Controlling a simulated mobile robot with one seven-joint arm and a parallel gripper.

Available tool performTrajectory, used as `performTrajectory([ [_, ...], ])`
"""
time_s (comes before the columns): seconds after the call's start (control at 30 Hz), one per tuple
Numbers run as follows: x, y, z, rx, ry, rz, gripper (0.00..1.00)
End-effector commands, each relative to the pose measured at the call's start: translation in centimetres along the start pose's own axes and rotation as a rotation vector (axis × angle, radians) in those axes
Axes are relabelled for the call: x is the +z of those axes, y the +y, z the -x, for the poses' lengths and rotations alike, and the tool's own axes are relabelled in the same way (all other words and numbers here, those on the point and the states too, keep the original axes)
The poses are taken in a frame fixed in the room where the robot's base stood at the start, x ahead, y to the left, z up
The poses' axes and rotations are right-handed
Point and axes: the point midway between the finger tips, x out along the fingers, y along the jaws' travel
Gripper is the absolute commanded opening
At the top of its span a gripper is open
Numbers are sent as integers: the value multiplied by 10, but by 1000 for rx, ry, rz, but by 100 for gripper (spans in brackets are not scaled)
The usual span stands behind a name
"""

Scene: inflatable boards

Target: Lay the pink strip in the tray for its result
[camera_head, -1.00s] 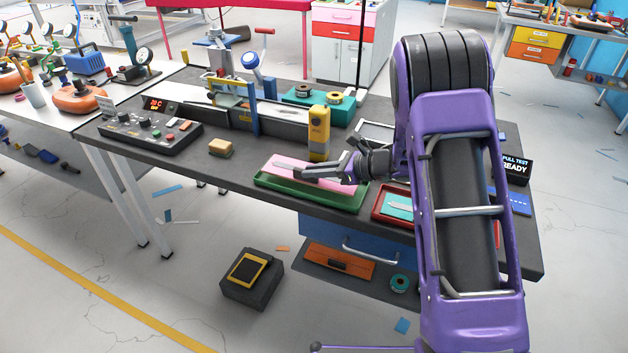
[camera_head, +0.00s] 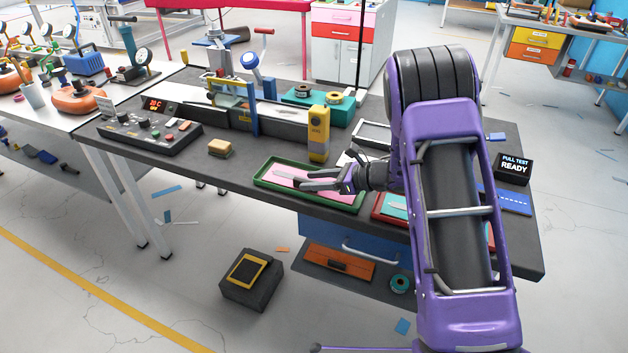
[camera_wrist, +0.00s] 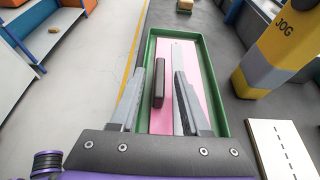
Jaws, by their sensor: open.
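The pink strip (camera_head: 282,175) lies inside the green tray (camera_head: 262,184) at the front of the dark bench. In the wrist view, the strip (camera_wrist: 205,88) lies lengthwise within the walls of the green tray (camera_wrist: 146,60), with a narrow grey piece (camera_wrist: 179,52) along it. My gripper (camera_head: 303,181) is low over the tray with its fingers apart. In the wrist view, a dark block-like piece (camera_wrist: 159,84) shows between the open fingers; I cannot tell whether it is fixed to the strip. My fingers hide part of the strip.
A red tray (camera_head: 377,213) with a teal strip is right of the green tray. A yellow and grey JOG post (camera_head: 318,135) stands close behind it. A tan block (camera_head: 220,147) lies to the left. The sign (camera_head: 514,166) reads PULL TEST READY.

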Motion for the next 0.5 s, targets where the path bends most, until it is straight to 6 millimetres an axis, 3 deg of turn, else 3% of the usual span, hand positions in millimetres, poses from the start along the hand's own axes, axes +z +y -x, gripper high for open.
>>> performTrajectory([
  [0.17, 1, -2, 12, -4, 0, 0, 46],
  [0.5, 1, -1, 83, -5, 0, -1, 46],
])
